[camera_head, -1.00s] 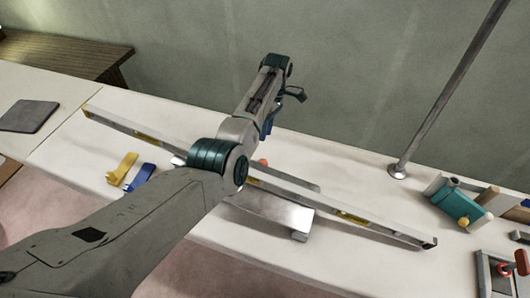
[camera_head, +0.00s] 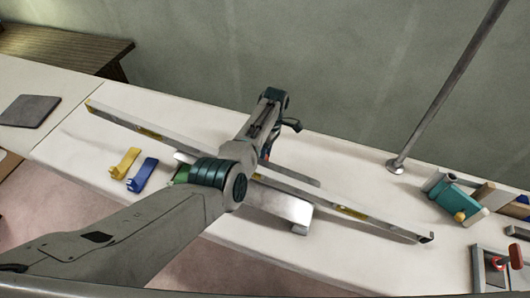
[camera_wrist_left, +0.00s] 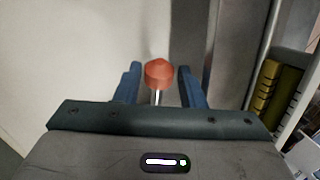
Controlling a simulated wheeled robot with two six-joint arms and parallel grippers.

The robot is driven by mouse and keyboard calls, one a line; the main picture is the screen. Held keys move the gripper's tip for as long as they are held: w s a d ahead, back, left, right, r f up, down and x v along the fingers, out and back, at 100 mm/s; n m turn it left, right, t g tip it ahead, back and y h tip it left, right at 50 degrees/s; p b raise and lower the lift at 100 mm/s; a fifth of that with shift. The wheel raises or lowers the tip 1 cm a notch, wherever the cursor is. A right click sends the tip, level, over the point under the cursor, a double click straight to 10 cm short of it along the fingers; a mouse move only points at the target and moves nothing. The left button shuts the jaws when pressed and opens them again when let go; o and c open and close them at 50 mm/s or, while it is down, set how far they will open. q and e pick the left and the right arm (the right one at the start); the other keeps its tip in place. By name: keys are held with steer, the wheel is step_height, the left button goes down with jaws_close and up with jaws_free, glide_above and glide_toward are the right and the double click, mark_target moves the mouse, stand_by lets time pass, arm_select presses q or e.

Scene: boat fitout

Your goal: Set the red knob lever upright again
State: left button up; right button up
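The red knob (camera_wrist_left: 159,74) sits on a thin metal lever rod in the left wrist view. It lies between the two blue fingers of my left gripper (camera_wrist_left: 159,68), with a gap on each side. The fingers are open. In the head view my left gripper (camera_head: 266,156) points down behind my forearm, over the bench near the metal plate (camera_head: 280,206). The knob is mostly hidden there, and I cannot tell the lever's tilt. My right gripper is not in view.
A long spirit level (camera_head: 340,208) lies across the white bench. A yellow clip (camera_head: 125,163) and a blue clip (camera_head: 143,174) lie left. A metal pole (camera_head: 440,95) stands at the back right. A teal part (camera_head: 452,201) and a red-handled fitting (camera_head: 515,255) are at right.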

arm_select(q)
steer(key=shift+f, duration=0.1)
jaws_close()
steer(key=shift+w+a+r+g+h+p, duration=0.1)
steer(key=shift+a+r+g+h+p, duration=0.15)
steer(key=shift+r+p, duration=0.4)
steer(key=shift+w+a+r+g+h+p, duration=0.1)
steer(key=shift+r+h+p, duration=0.25)
steer(key=shift+r+p, duration=0.25)
steer(key=shift+w+a+r+p, duration=0.15)
steer(key=shift+a+r+p, duration=0.15)
steer(key=shift+p, duration=0.2)
jaws_free()
steer(key=shift+f, duration=0.15)
